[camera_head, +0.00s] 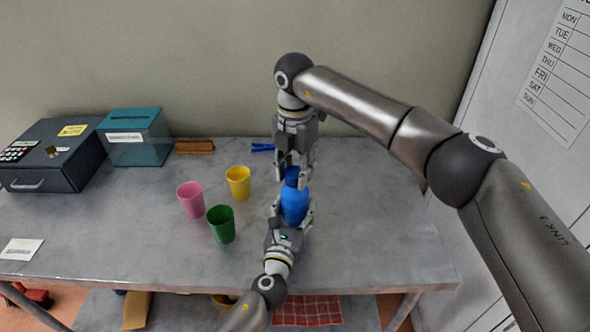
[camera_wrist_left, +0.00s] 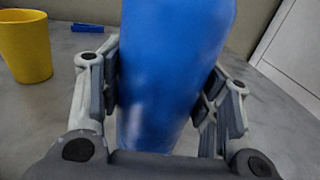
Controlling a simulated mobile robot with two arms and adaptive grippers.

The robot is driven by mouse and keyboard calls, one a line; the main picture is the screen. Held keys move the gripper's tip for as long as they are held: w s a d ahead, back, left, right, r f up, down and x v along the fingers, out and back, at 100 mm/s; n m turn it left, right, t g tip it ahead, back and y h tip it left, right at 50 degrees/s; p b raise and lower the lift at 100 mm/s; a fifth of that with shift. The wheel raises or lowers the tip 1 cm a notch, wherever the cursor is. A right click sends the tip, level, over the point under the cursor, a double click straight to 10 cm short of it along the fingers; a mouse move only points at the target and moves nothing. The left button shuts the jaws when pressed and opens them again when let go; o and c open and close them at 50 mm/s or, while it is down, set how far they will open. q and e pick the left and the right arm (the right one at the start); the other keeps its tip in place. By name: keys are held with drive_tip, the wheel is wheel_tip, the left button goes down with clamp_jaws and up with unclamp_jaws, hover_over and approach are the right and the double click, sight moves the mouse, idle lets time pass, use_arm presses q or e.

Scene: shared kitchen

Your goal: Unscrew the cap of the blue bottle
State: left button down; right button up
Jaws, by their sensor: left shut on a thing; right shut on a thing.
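The blue bottle (camera_head: 294,205) stands upright near the middle of the grey table in the head view. My left gripper (camera_head: 292,208) is shut around its body from the front; the bottle's body also fills the middle of the left wrist view (camera_wrist_left: 170,70), between both fingers. The darker blue cap (camera_head: 292,174) is at the top of the bottle. My right gripper (camera_head: 293,170) reaches down from above with its fingers on both sides of the cap, shut on it. The fingers partly hide the cap's sides. I cannot tell whether the cap has turned.
A pink cup (camera_head: 190,200), a yellow cup (camera_head: 238,183) and a green cup (camera_head: 221,225) stand left of the bottle. A teal box (camera_head: 135,140), a dark cash box (camera_head: 50,155) and a brown block (camera_head: 195,147) are farther left. The table (camera_head: 370,220) is clear on the right.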

drive_tip(key=n, duration=0.7)
drive_tip(key=shift+n, duration=0.4)
drive_tip(key=n, duration=1.2)
drive_tip(key=shift+r, duration=0.1)
drive_tip(key=n, duration=1.8)
drive_tip(key=shift+n, duration=0.3)
drive_tip(key=n, duration=0.3)
drive_tip(key=shift+n, duration=0.4)
drive_tip(key=shift+r, duration=0.25)
drive_tip(key=shift+r, duration=0.9)
